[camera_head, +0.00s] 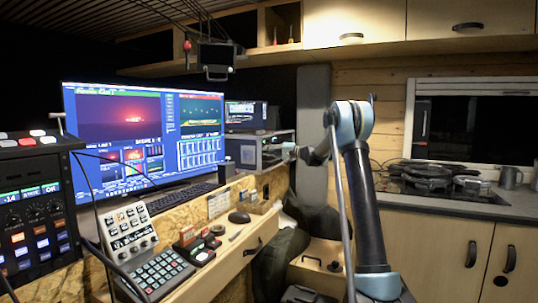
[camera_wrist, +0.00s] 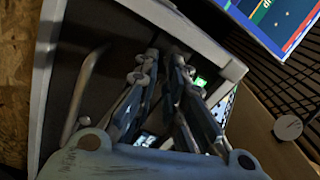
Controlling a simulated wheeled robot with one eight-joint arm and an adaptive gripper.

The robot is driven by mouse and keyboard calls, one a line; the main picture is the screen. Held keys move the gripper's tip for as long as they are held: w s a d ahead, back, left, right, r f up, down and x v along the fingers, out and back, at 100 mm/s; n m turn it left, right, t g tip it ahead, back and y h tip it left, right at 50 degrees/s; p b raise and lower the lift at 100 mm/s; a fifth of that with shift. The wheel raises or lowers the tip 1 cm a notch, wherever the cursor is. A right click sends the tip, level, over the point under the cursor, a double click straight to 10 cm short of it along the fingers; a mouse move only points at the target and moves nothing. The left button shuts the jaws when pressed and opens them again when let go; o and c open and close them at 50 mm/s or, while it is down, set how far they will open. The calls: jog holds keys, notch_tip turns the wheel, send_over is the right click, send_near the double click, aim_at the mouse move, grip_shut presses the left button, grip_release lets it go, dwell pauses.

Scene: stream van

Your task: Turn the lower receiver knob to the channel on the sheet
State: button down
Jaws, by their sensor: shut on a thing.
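The receiver unit (camera_head: 262,150) is a light metal box on the desk, right of the large monitor. Its front faces right, so its knobs do not show clearly in the head view. My gripper (camera_head: 288,151) is at this front. In the wrist view my gripper (camera_wrist: 168,62) has its fingers close together against the receiver front (camera_wrist: 215,50), shut on a knob that the fingers hide. A green display (camera_wrist: 200,82) glows beside them. The knob's pointer and channel marks cannot be read. A small pale sheet (camera_head: 219,203) is on the desk's upright panel; its writing is too small to read.
A curved metal handle (camera_wrist: 82,95) stands out near the fingers in the wrist view. The keyboard (camera_head: 180,198), mouse (camera_head: 239,217) and control panels (camera_head: 150,255) fill the desk. The stove counter (camera_head: 430,195) is at the right.

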jog(key=shift+d+f+m, duration=0.15)
jog(key=shift+m, duration=2.05)
jog(key=c, duration=1.9)
grip_release()
jog(key=v, duration=1.2)
